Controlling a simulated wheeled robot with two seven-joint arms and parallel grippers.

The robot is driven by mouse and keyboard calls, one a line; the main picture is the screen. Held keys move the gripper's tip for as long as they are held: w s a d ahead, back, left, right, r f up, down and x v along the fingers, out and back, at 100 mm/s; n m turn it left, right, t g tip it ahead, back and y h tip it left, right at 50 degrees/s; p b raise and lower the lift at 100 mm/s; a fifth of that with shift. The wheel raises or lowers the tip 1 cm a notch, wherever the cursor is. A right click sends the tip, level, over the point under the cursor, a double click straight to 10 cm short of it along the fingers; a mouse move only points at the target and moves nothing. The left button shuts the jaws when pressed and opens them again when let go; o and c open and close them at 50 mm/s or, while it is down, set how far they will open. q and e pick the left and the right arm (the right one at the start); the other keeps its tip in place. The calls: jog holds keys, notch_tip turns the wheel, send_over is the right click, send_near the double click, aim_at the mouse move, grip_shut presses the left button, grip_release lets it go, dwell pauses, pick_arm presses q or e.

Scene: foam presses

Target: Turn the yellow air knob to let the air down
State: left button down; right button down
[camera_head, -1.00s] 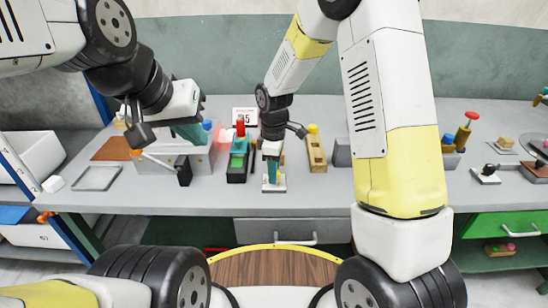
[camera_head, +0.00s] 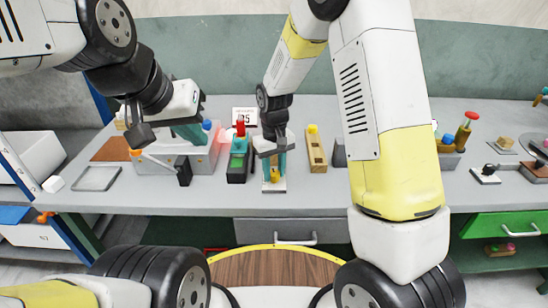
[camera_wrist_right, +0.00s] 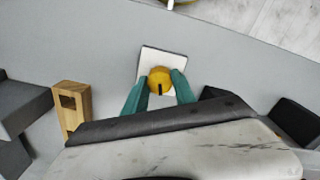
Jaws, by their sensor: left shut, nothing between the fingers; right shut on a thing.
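The yellow air knob (camera_wrist_right: 160,80) is round with a dark mark line and sits over a pale square plate (camera_wrist_right: 176,58). In the head view the yellow knob (camera_head: 274,175) shows low between my right gripper's teal fingers. My right gripper (camera_wrist_right: 160,92) has a finger on either side of the knob and is shut on it. It also shows in the head view (camera_head: 273,168), pointing down. My left gripper (camera_head: 192,132) is shut and empty, over the grey box with a blue button (camera_head: 207,125) at the left.
A teal and black device with a red top (camera_head: 239,150) stands left of my right gripper. A wooden block with a yellow top (camera_head: 315,150) stands to its right. A sign (camera_head: 244,115) is behind.

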aim_at(274, 172)
jog(key=shift+m, duration=1.5)
jog(key=c, duration=1)
grip_release()
notch_tip(274, 172, up, 8)
jog(key=shift+f, duration=0.2)
jog(key=shift+r, duration=0.1)
